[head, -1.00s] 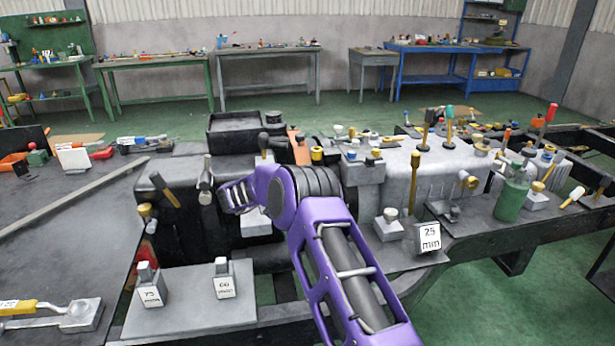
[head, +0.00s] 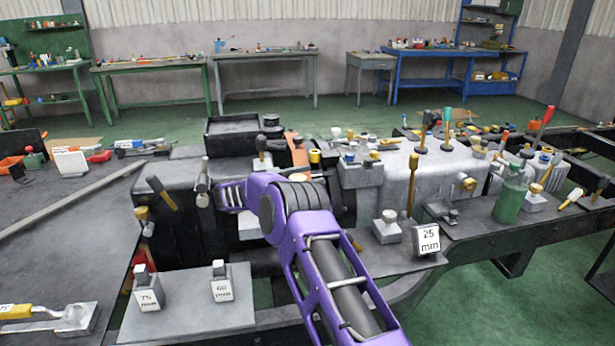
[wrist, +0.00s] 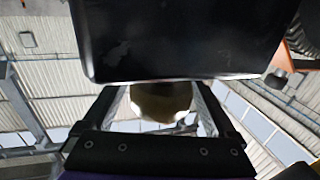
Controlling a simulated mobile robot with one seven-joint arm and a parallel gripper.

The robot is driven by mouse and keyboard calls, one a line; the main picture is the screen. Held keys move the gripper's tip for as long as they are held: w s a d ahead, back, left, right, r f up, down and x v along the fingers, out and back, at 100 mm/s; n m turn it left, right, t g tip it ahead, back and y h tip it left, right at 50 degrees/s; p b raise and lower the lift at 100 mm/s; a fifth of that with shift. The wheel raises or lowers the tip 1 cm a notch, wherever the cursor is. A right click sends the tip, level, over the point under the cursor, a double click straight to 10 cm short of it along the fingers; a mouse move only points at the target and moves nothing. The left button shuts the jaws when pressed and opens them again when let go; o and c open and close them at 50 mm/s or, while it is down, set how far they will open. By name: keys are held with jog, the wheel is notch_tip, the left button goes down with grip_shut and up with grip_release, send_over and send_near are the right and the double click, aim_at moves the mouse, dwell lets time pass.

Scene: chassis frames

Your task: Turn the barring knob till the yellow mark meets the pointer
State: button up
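My gripper (wrist: 164,108) shows in the wrist view with its two fingers apart. A rounded, pale brownish knob (wrist: 163,102) sits between them and nearly fills the gap; I cannot tell whether the fingers press on it. In the head view my gripper (head: 231,197) is at the left end of my purple arm, beside the dark machine housing (head: 180,222). My arm hides part of the machine there. I cannot make out a yellow mark or a pointer at the knob in either view.
A black block (wrist: 185,40) fills the top of the wrist view, close above the fingers. In the head view, upright levers (head: 412,183) and a green bottle (head: 509,198) stand to the right. Two labelled weights (head: 146,290), (head: 221,282) stand on a grey plate (head: 185,312) at front left.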

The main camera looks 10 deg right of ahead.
notch_tip(320, 180, up, 10)
jog(key=p, duration=0.1)
dwell(0.6)
jog(key=shift+a, duration=0.1)
